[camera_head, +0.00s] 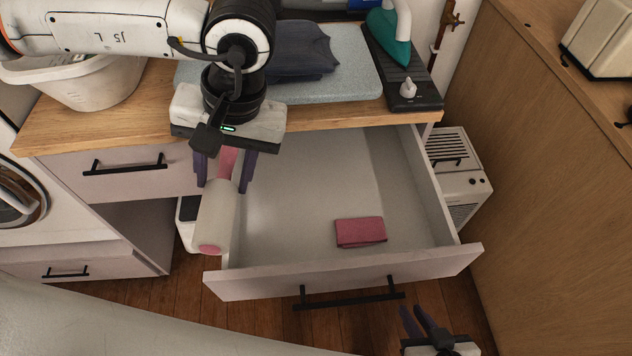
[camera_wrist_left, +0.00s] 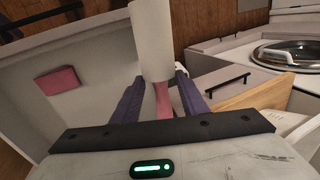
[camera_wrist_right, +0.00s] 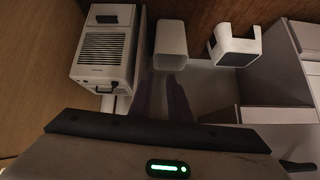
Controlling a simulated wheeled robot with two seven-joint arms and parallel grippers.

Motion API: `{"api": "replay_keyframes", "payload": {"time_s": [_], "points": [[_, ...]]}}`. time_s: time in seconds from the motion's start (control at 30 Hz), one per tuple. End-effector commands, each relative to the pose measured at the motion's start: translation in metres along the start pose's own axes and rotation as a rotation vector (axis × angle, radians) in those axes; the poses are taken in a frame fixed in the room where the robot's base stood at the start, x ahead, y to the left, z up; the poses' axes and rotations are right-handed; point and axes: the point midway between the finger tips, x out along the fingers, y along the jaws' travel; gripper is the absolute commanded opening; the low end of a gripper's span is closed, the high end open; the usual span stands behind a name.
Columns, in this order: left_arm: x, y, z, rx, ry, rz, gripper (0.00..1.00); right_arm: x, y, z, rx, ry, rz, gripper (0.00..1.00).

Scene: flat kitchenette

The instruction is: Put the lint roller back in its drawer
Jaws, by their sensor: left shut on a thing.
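The lint roller has a white cylinder (camera_head: 217,215) and a pink handle (camera_head: 228,160). My left gripper (camera_head: 222,178) is shut on the handle, and the cylinder points toward the front of the drawer. In the left wrist view the cylinder (camera_wrist_left: 151,40) extends beyond the fingers. The pale drawer (camera_head: 300,190) is pulled open under the counter. The roller overlaps its left side wall in the head view; I cannot tell its height above it. My right gripper (camera_head: 415,318) is in front of the drawer's right part, apart from it; its finger gap is unclear.
A folded pink cloth (camera_head: 360,232) lies in the drawer near the front; most of its floor is bare. The counter above holds an iron (camera_head: 390,35), dark folded clothing (camera_head: 300,55) and a white basket (camera_head: 95,85). A white appliance (camera_head: 460,180) stands right of the drawer.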

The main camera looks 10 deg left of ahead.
Motion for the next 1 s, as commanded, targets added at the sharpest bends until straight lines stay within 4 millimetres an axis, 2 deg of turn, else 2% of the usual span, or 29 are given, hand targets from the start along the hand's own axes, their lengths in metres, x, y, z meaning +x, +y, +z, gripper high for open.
{"api": "replay_keyframes", "payload": {"time_s": [0.03,0.2,0.4,0.7,1.0], "points": [[0.005,0.011,0.001,-0.088,-0.033,0.001,0.15,0.004,0.0,0.004,0.0,-0.001,0.0,0.17],[0.013,0.041,0.001,-0.559,-0.185,-0.006,0.15,0.011,0.002,0.012,0.0,-0.004,0.001,0.17],[0.019,0.066,-0.002,-1.152,-0.373,-0.014,0.15,0.019,0.003,0.021,-0.001,-0.006,0.001,0.17],[0.03,0.089,-0.012,-1.987,-0.641,-0.018,0.15,0.029,0.004,0.03,-0.002,-0.006,0.001,0.17],[0.044,0.097,-0.027,-2.722,-0.879,-0.01,0.15,0.038,0.004,0.038,-0.002,-0.004,0.001,0.17]]}}
